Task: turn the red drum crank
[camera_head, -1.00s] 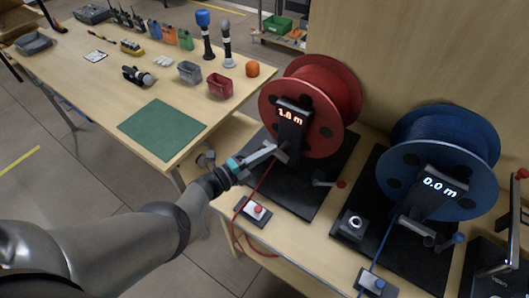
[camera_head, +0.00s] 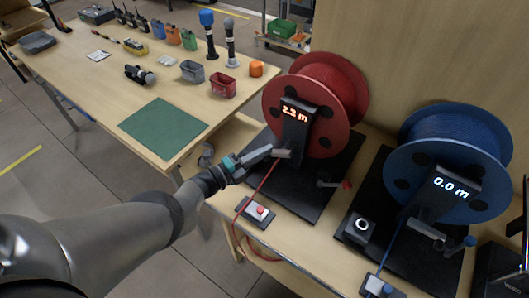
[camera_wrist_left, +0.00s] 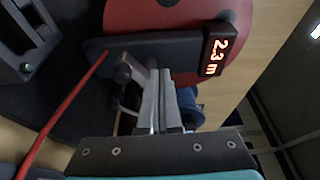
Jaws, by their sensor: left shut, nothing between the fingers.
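The red drum (camera_head: 310,105) stands on a black base, with a dark post (camera_head: 293,138) whose lit display (camera_head: 296,112) reads 2.3 m. The drum also shows in the left wrist view (camera_wrist_left: 180,14), with the display (camera_wrist_left: 215,50). The crank (camera_head: 330,184), with a red knob (camera_head: 347,184), sits low to the right of the post. My left gripper (camera_head: 272,153) is shut and empty. It points at the lower part of the post, left of the red knob and apart from it. In the left wrist view, its fingers (camera_wrist_left: 162,105) lie close to a grey metal rod (camera_wrist_left: 123,72).
A red cable (camera_head: 262,185) runs down from the drum past a box with a red button (camera_head: 260,213). A blue drum (camera_head: 445,160) reading 0.0 m stands to the right. The table behind has a green mat (camera_head: 162,128) and bins.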

